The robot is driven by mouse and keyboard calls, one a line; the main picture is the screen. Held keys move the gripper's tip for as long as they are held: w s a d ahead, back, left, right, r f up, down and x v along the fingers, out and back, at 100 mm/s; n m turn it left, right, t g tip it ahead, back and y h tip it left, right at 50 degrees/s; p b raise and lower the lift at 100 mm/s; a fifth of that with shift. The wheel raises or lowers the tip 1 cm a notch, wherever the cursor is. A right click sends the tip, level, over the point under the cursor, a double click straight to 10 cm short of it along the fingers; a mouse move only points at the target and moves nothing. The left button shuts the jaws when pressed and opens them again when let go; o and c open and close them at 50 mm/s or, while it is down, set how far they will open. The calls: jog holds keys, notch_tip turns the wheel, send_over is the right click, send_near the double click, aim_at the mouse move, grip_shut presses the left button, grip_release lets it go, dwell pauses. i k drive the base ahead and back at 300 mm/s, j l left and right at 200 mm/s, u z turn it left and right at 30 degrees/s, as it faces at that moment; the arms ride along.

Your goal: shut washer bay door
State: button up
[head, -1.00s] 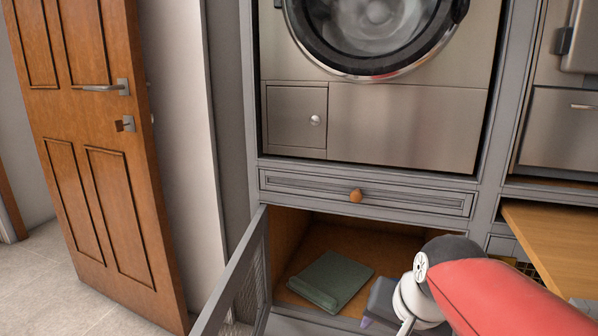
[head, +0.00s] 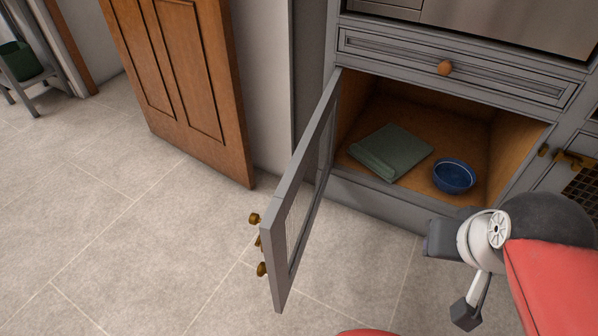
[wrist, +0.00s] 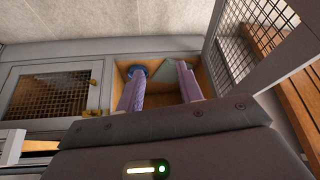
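The washer bay door (head: 274,245), a grey frame with a mesh panel, stands wide open. It is hinged at the left side of the low bay under the drawer and swings out over the floor. Brass fittings (head: 259,242) show at its outer edge. In the wrist view the door (wrist: 282,70) is at the right. My gripper (wrist: 160,77) has its two purple fingers apart, with nothing between them. It points towards the open bay and is apart from the door. In the head view its fingertips are not clearly visible; my wrist is right of the door.
Inside the bay lie a folded green cloth (head: 392,152) and a blue bowl (head: 454,176). A closed mesh door (wrist: 50,92) with brass fittings adjoins the bay. A brown wooden door (head: 190,80) stands at the left. The tiled floor (head: 150,230) left of the bay door is clear.

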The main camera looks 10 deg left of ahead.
aim_at(282, 274)
jog(key=j+z, duration=0.1)
jog(key=j, duration=0.4)
jog(key=k+j+z, duration=0.15)
jog(key=j, duration=0.4)
jog(key=j+z, duration=0.1)
jog(key=j, duration=0.4)
jog(key=k+j+z, duration=0.15)
jog(key=j, duration=0.35)
jog(key=k, duration=0.75)
